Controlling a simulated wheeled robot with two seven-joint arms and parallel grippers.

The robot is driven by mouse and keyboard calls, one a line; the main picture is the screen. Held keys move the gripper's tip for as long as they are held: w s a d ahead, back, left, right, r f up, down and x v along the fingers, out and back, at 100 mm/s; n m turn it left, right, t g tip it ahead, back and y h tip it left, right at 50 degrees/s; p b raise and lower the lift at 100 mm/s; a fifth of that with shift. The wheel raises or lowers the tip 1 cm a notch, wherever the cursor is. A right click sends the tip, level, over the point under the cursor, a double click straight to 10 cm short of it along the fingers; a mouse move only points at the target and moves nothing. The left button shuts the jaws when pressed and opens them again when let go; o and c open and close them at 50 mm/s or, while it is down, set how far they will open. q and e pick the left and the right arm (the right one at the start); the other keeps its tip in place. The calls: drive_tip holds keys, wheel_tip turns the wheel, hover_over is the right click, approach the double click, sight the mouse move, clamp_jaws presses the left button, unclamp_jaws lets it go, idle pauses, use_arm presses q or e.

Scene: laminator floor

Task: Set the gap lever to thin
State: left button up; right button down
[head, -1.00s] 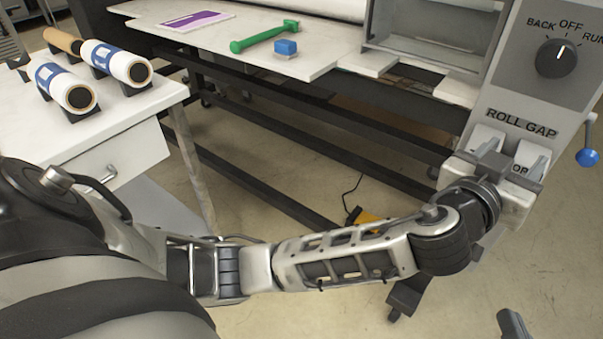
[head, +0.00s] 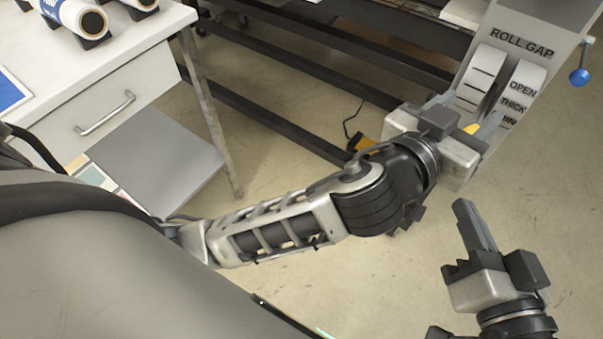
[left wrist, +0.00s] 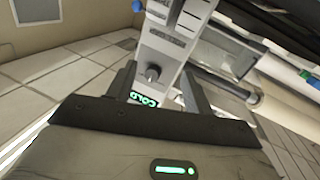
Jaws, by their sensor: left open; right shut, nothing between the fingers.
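The ROLL GAP panel (head: 520,46) is at the upper right in the head view. Two pale curved scale pieces stand below its title, and the right one (head: 515,95) reads OPEN, THICK and a partly hidden "IN". A small yellow piece (head: 471,129) shows low between them, beside my left gripper; I cannot tell if it is the gap lever's handle. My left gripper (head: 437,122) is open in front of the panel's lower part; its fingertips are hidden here. The left wrist view shows its spread fingers (left wrist: 160,88) with nothing between them. My right gripper (head: 464,208) is shut and empty, below.
A blue ball knob (head: 579,77) hangs on a rod at the panel's right edge. A white drawer table (head: 120,75) with rolls stands at the left. Floor around my right gripper is clear.

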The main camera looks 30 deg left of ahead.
use_arm(q)
drive_tip(key=s+a+f+g+b, duration=0.1)
drive_tip(key=s+a+f, duration=0.3)
drive_tip(key=f, duration=0.5)
drive_tip(key=s+a+f+g+y+b, duration=0.1)
drive_tip(key=s+a+f+g, duration=0.2)
drive_tip(key=f, duration=0.6)
drive_tip(key=s+a+f+g+y+b, duration=0.1)
drive_tip(key=s+a+f+g, duration=0.1)
drive_tip(key=s+a+f, duration=0.3)
drive_tip(key=shift+s+a+f+b, duration=0.3)
drive_tip(key=shift+a+f, duration=0.65)
drive_tip(key=shift+f, duration=1.05)
use_arm(e)
drive_tip(key=shift+s+f, duration=0.15)
drive_tip(key=shift+f, duration=1.65)
